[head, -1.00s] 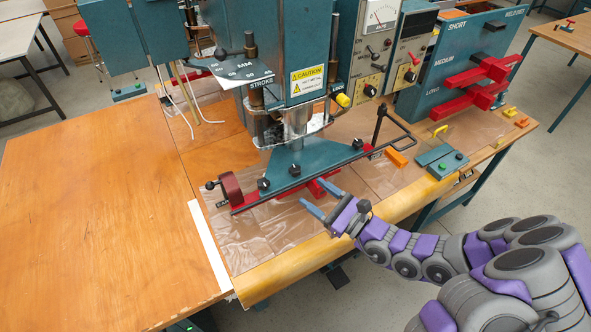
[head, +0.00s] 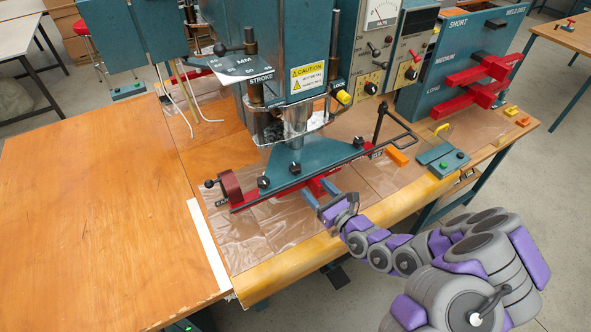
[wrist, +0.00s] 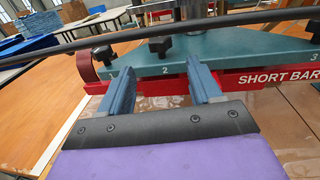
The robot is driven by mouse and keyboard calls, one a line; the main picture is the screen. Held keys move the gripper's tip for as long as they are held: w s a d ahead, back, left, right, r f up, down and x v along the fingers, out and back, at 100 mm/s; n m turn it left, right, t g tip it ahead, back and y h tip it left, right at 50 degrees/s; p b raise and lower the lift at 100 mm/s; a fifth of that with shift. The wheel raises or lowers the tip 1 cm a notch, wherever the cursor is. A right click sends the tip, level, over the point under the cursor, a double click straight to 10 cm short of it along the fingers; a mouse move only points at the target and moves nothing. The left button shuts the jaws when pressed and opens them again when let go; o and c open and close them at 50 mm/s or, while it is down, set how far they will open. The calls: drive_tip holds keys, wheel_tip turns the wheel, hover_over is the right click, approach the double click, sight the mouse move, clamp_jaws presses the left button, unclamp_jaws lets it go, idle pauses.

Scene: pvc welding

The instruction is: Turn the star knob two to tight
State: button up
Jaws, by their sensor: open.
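Star knob two (wrist: 160,46) is a small black knob on the teal plate, just above the white "2" in the wrist view. In the head view it is the middle black knob (head: 295,168) on the teal triangular plate (head: 322,160). My gripper (wrist: 161,72) is open and empty, its two blue fingers spread on either side of the "2". The fingertips lie below the knob in the picture and do not close on it. In the head view my gripper (head: 319,192) is in front of the red bar, on the near side of the plate.
Another black knob (head: 263,182) is to the left and one (head: 358,143) to the right. A thin dark rod (wrist: 220,22) crosses the wrist view above the knobs. The red bar (wrist: 268,78) reads "SHORT BAR". The wooden table (head: 95,210) is clear at left.

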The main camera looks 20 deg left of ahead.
sight(299, 172)
drive_tip(key=b+x, duration=0.2)
drive_tip(key=x, duration=0.8)
drive_tip(key=shift+w+a, duration=0.4)
drive_tip(key=shift+a, duration=0.1)
drive_tip(key=c, duration=1)
drive_tip(key=shift+o, duration=0.2)
